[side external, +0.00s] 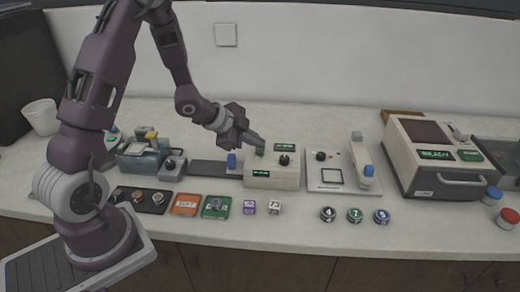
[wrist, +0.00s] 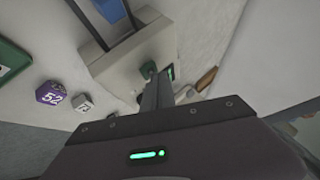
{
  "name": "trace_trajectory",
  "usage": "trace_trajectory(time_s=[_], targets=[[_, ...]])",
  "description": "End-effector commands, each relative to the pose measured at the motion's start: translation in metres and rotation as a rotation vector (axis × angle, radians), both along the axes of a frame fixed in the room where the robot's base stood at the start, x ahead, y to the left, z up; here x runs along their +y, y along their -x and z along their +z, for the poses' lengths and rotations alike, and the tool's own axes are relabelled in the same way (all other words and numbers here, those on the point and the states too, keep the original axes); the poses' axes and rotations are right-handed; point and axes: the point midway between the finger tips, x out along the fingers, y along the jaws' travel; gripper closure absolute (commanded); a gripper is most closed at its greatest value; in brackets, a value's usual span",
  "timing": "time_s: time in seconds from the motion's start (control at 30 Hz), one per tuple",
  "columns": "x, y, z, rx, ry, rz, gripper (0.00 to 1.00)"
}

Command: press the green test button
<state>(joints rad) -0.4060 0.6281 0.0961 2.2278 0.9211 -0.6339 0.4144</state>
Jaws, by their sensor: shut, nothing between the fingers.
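The green test button (side external: 259,151) stands up on the top of a cream control box (side external: 287,182), near the box's back left. It also shows in the wrist view (wrist: 148,69) as a small green block just beyond my fingertips. My gripper (side external: 260,142) is shut and empty, reaching down from the upper left with its tips right by the button. In the wrist view the closed fingers (wrist: 154,80) partly cover the button's lower side. I cannot tell whether the tips touch it.
On the box are a black knob (side external: 284,160) and lit green displays. Numbered blocks (side external: 274,207) and round pieces (side external: 355,215) lie in front.

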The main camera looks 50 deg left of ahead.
Motion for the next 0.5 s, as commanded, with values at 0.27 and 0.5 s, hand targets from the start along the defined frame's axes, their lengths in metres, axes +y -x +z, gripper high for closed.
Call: trace_trajectory(time_s=[0.27,0.5], targets=[[0.0001,0.0001,-0.0035,0.001,0.000,0.001,1.00],[0.0002,0.0002,-0.0055,0.001,0.000,0.001,1.00]])
